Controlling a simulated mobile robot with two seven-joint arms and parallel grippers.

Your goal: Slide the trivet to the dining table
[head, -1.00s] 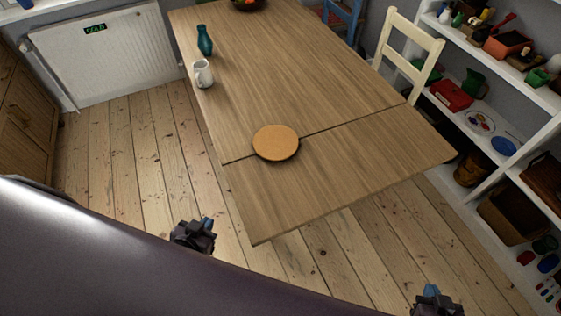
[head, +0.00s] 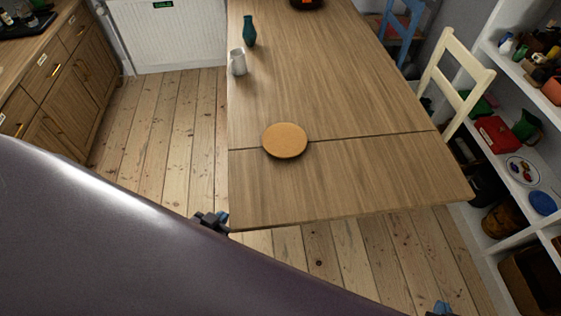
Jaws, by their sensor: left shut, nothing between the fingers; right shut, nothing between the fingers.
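The trivet (head: 285,140) is a round, flat, tan disc in the head view. It lies on the wooden dining table (head: 350,185), across the seam between the table's main top and its near leaf. My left gripper (head: 222,220) is at the near left corner of the table, apart from the trivet; it is shut and empty. My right gripper (head: 440,308) is at the bottom edge of the view, mostly cut off, below the table's near edge; it is shut and empty.
A white mug (head: 237,62) and a teal vase (head: 249,31) stand at the table's far left. A cream chair (head: 462,75) is at its right side, by white shelves (head: 540,115). Wooden drawers (head: 62,95) stand at left. Floorboards (head: 165,125) between are clear.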

